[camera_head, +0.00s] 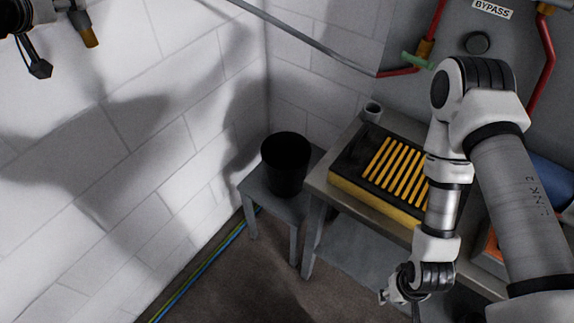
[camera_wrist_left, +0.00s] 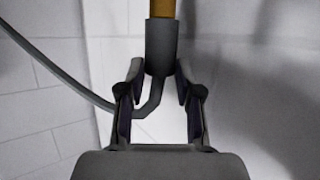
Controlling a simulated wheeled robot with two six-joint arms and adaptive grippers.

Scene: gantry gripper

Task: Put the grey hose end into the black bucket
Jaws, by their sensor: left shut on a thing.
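The grey hose end (camera_head: 78,20) is at the top left of the head view, high above the floor. Its brass tip (camera_head: 89,38) points down. My left gripper (camera_head: 50,35) is shut on the hose end; in the left wrist view the grey sleeve (camera_wrist_left: 161,45) sits between the fingers (camera_wrist_left: 160,82), brass tip outward, and the hose (camera_wrist_left: 62,82) curves off left. The black bucket (camera_head: 286,166) stands upright on a small grey stool, well right of and below the hose end. My right gripper (camera_head: 392,292) hangs low at the right; its jaw opening is unclear.
The stool (camera_head: 253,193) stands by the white block wall (camera_head: 165,150). The hose (camera_head: 310,42) runs along the top to red pipework. Blue-green cables (camera_head: 205,265) lie along the wall.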

